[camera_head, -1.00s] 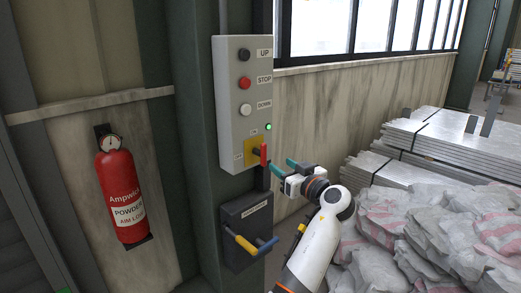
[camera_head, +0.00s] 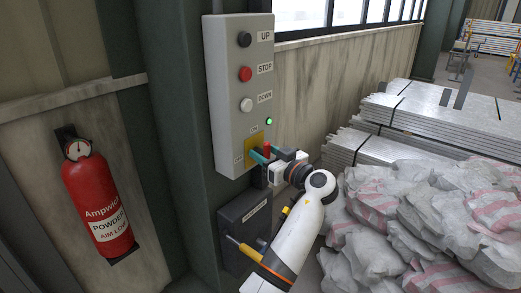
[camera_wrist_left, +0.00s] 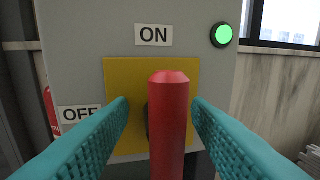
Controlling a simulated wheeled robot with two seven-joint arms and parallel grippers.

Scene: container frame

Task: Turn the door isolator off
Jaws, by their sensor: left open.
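The door isolator is on the lower part of a grey control box (camera_head: 225,90). Its red handle (camera_head: 266,150) stands in front of a yellow plate (camera_wrist_left: 180,75) and points up toward the ON label (camera_wrist_left: 154,35). The OFF label (camera_wrist_left: 80,115) is at the plate's left. A green lamp (camera_wrist_left: 221,35) is lit. My left gripper (camera_head: 262,156) is open at the handle. In the left wrist view the red handle (camera_wrist_left: 168,115) stands between the teal fingers, with a gap visible on its left side. The handle's base is partly hidden. My right gripper is not in view.
Black UP, red STOP and white DOWN buttons sit above on the box. A dark box (camera_head: 240,220) with a yellow-ended lever hangs below, partly behind my arm. A fire extinguisher (camera_head: 97,205) is at left. Sacks (camera_head: 420,220) and stacked metal sheets (camera_head: 440,120) are at right.

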